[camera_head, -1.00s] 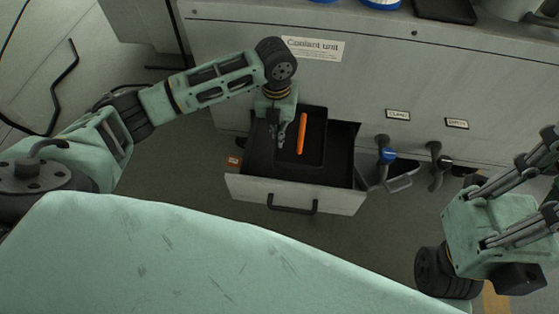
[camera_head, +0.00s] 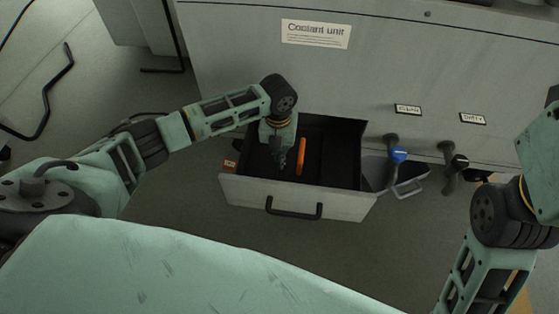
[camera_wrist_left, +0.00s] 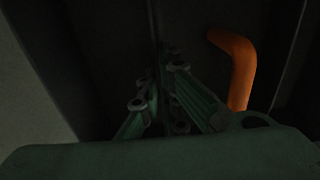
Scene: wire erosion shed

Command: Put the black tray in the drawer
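The open drawer (camera_head: 340,204) sticks out of the coolant unit. The black tray (camera_head: 323,160) is inside it, dark against the dark interior, so its edges are hard to make out. A bent orange object (camera_head: 302,157) lies in the tray and also shows in the left wrist view (camera_wrist_left: 242,70). My left gripper (camera_head: 277,160) reaches down into the drawer, left of the orange object. In the left wrist view its fingers (camera_wrist_left: 160,75) come together on the tray's thin upright wall (camera_wrist_left: 154,25). My right gripper is out of view; only my right arm shows.
The drawer handle (camera_head: 294,209) faces me. The floor in front of the drawer is clear.

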